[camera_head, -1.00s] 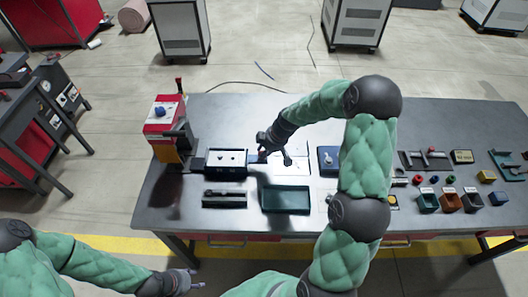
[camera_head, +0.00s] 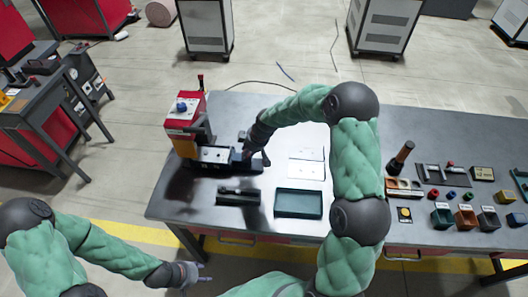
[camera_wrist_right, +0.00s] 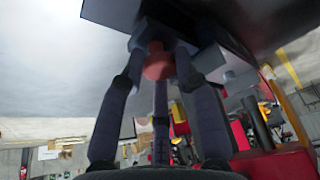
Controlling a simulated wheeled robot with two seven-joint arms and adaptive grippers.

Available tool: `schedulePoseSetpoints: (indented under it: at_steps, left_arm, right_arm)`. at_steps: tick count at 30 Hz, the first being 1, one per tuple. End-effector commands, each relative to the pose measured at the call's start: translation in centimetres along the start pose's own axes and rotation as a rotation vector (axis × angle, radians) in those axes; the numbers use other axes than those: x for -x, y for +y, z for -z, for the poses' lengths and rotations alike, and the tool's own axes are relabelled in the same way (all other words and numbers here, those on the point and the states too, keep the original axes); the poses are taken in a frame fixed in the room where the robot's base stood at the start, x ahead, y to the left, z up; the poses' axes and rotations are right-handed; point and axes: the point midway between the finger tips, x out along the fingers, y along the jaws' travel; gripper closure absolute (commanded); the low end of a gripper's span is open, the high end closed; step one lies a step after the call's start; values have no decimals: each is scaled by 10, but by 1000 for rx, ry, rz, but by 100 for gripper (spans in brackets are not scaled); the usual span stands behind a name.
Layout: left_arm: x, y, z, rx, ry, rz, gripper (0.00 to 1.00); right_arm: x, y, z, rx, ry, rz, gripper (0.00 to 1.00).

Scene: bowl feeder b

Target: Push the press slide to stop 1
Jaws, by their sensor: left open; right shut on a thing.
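The red press (camera_head: 184,118) with a yellow guard stands at the left of the bench in the head view. The dark press slide (camera_head: 214,157) has a pale top and sits low at the press, its left end against or under the yellow part; I cannot tell which. My right gripper (camera_head: 254,158) is at the slide's right end. In the wrist view my right gripper (camera_wrist_right: 160,75) is shut on a red knob (camera_wrist_right: 158,60) below a dark block. Stop marks are too small to read. My left gripper (camera_head: 200,275) is open and empty in front of the bench.
A dark fixture (camera_head: 238,196) and a green tray (camera_head: 298,204) lie in front of the slide. White sheets (camera_head: 306,160) lie right of my gripper. Small bins (camera_head: 442,217) and several loose parts fill the bench's right side. My right arm hides part of the bench.

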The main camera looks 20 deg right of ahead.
Motion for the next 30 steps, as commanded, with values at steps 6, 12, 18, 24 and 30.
schedulePoseSetpoints:
  at_steps: [6,12,18,24,30]
  left_arm:
    - [-1,0,0,0,0,0,54]
    - [-1,0,0,0,0,0,54]
    - [-1,0,0,0,0,0,54]
    - [-1,0,0,0,0,0,54]
    - [-1,0,0,0,0,0,54]
  right_arm:
    - [-12,-13,32,4,4,-2,100]
    - [-16,-17,43,2,4,-3,100]
    - [-17,-18,45,1,4,-3,100]
    - [-17,-18,45,0,4,-4,100]
    - [-17,-18,45,0,3,-3,44]
